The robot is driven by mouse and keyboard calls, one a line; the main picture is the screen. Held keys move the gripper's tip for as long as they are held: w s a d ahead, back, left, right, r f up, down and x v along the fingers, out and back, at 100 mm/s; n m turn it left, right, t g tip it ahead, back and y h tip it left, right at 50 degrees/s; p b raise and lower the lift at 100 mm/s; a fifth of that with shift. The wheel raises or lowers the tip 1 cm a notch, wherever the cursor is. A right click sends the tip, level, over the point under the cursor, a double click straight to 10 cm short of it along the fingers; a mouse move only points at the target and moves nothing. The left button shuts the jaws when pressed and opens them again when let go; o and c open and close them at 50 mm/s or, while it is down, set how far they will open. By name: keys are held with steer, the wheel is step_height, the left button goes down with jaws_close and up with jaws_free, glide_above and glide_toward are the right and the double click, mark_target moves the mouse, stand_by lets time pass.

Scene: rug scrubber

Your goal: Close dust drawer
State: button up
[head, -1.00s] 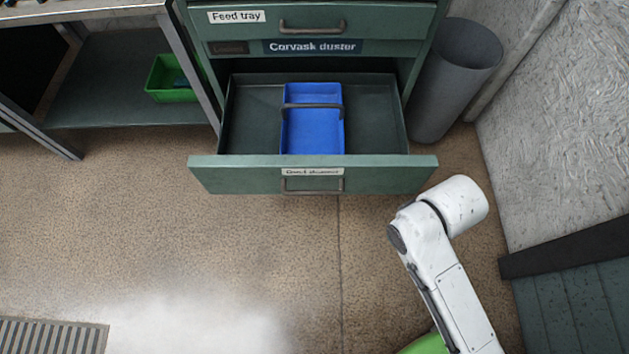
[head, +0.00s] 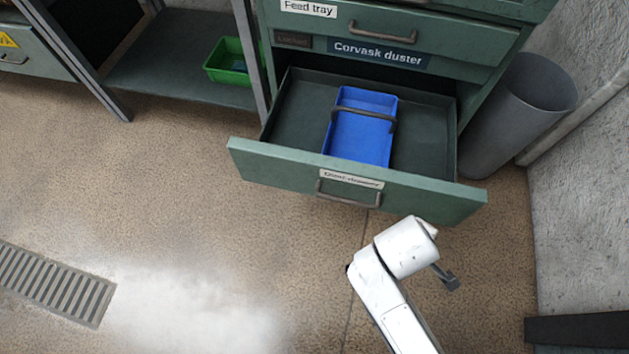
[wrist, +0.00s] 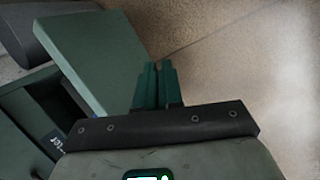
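The dust drawer (head: 290,166) is pulled out of the green cabinet, with its front panel and handle (head: 347,195) facing me. A blue bin (head: 362,138) with a dark handle sits inside it. My gripper (head: 449,279) is just in front of the drawer's right part, below the panel in the head view, where its dark fingers show only in part. In the wrist view my gripper's fingers (wrist: 157,72) are together and hold nothing. A green panel (wrist: 95,50), apparently the drawer front, lies beside them; I cannot tell if they touch.
The closed feed tray drawer (head: 420,38) is above. A grey bin (head: 515,115) stands right of the cabinet by the wall. A shelf with a green tray (head: 230,64) is at the left. A floor grate (head: 52,282) and pale dust (head: 190,310) lie on the otherwise open floor.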

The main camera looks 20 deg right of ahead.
steer(key=w+a+n+t+h+b, duration=0.1)
steer(key=w+a+n, duration=0.1)
steer(key=n, duration=0.1)
steer(key=w+a+f+n+t+h+b, duration=0.1)
steer(key=w+a+n+t+h, duration=0.1)
steer(key=w+a+n, duration=0.1)
steer(key=w+a+f+n+t+h+b, duration=0.1)
steer(key=w+a+n+b, duration=0.1)
steer(key=n, duration=0.2)
steer(key=shift+w+a+f+t, duration=0.15)
steer(key=shift+w+a+t, duration=0.15)
steer(key=shift+a+t, duration=0.1)
jaws_close()
steer(key=n+t+b, duration=0.4)
steer(key=n+t, duration=0.5)
steer(key=n, duration=0.4)
glide_toward(312, 165)
steer(key=b+x, duration=0.2)
steer(key=x, duration=0.5)
